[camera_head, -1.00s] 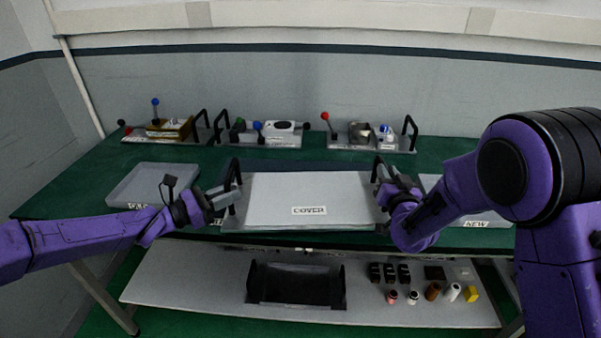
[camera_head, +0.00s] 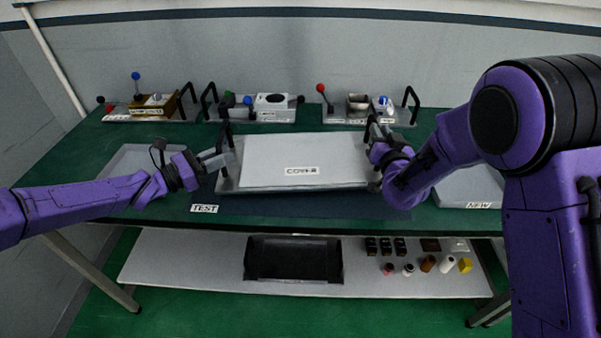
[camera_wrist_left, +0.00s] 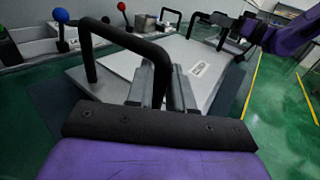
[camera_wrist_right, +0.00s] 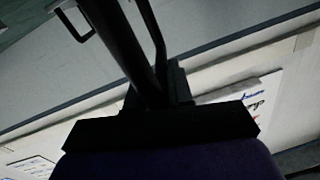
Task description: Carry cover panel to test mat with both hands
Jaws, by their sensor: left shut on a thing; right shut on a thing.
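The cover panel (camera_head: 306,158) is a pale flat plate with a grey rim, a COVER label and a black handle at each end. It lies level over the dark test mat (camera_head: 300,206), whose front strip and TEST label (camera_head: 204,208) show in front of it. I cannot tell whether the panel touches the mat. My left gripper (camera_head: 221,156) is shut on the panel's left handle (camera_wrist_left: 120,38), which also shows in the left wrist view. My right gripper (camera_head: 377,140) is shut on the right handle (camera_head: 369,131); the right wrist view shows dark bars between its fingers.
Several fixtures with levers and handles stand along the back, such as the brown one (camera_head: 152,107) and the red-lever one (camera_head: 358,108). A grey tray (camera_head: 132,160) lies left, a NEW-labelled tray (camera_head: 472,188) right. The lower shelf (camera_head: 200,262) holds a black bin (camera_head: 293,260) and small parts.

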